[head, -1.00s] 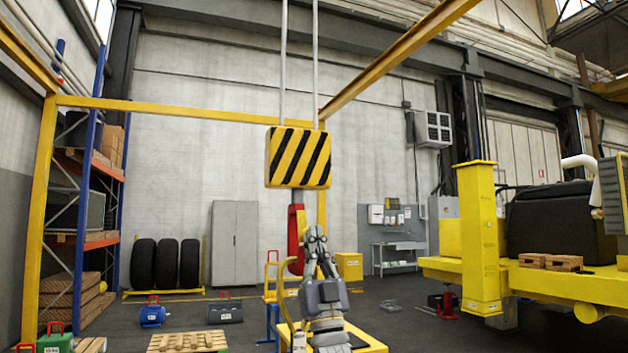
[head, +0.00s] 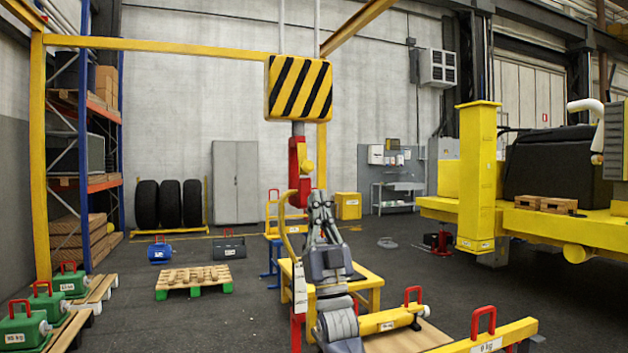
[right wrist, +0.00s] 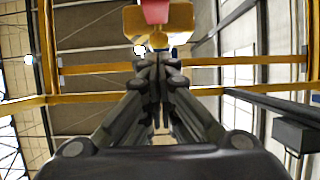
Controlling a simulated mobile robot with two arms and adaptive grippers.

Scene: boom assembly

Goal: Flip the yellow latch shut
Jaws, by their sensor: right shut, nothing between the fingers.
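The red hook (head: 294,160) hangs under the yellow and black striped block (head: 299,88) in the head view. The yellow latch (head: 308,166) shows as a small patch at the hook's right side. I cannot tell how far it is turned. My right gripper (head: 320,199) is shut and empty, pointing up just below and right of the latch, and it covers part of the scene there. I cannot tell if it touches the hook. In the right wrist view the shut fingers (right wrist: 158,65) point up toward a yellow and red part at the top edge. My left gripper is out of view.
A yellow sling (head: 283,222) curves down left of my right arm. A yellow stand (head: 368,279) and a yellow beam with red handles (head: 390,320) are close by. A pallet (head: 193,279) lies on the left floor. A yellow vehicle (head: 560,220) stands right.

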